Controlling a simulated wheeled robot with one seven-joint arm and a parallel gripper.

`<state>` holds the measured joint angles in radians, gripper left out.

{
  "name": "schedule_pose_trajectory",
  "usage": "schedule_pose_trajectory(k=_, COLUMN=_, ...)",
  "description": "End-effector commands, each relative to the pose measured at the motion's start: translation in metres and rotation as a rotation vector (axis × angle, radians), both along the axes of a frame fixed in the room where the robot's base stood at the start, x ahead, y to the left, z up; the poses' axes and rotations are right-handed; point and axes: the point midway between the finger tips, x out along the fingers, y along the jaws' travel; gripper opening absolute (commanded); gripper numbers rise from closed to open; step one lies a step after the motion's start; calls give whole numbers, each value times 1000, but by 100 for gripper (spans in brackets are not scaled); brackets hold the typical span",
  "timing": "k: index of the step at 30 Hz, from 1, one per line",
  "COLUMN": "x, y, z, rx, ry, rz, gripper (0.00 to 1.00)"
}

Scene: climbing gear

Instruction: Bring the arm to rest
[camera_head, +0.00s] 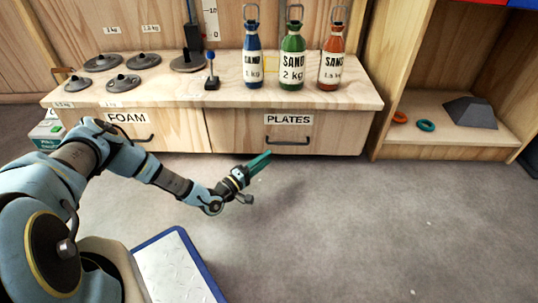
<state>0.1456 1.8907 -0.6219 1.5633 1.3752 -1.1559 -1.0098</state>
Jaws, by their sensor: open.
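My arm reaches in from the left in the head view, over the grey floor in front of a wooden bench. My gripper (260,161) has green fingers that point up and to the right, in front of the drawers. It is open, and I see nothing between its fingers. It appears apart from the bench front, though the exact gap is hard to judge.
The wooden bench (225,103) carries blue (253,62), green (292,62) and red (331,65) sand bottles and several grey weight plates. The FOAM drawer (160,134) and PLATES drawer (320,136) look shut. A shelf (450,132) stands right. Floor at right is clear.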

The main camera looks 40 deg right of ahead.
Motion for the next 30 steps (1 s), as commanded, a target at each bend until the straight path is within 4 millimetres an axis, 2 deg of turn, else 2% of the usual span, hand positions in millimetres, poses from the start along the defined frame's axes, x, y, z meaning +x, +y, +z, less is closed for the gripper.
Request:
schedule_pose_trajectory(k=17, x=5, y=0, z=4, rx=21, ry=-17, rz=-2, gripper=45)
schedule_pose_trajectory(k=20, x=19, y=3, z=15, rx=93, ry=-61, rz=-7, gripper=45)
schedule_pose_trajectory(k=23, x=43, y=13, z=30, rx=222, ry=-134, rz=-14, gripper=45)
schedule_pose_trajectory(k=26, x=69, y=30, z=47, rx=377, ry=-216, rz=-18, gripper=45)
schedule_pose_trajectory(k=30, x=103, y=67, z=72, rx=602, ry=-315, rz=-20, gripper=45)
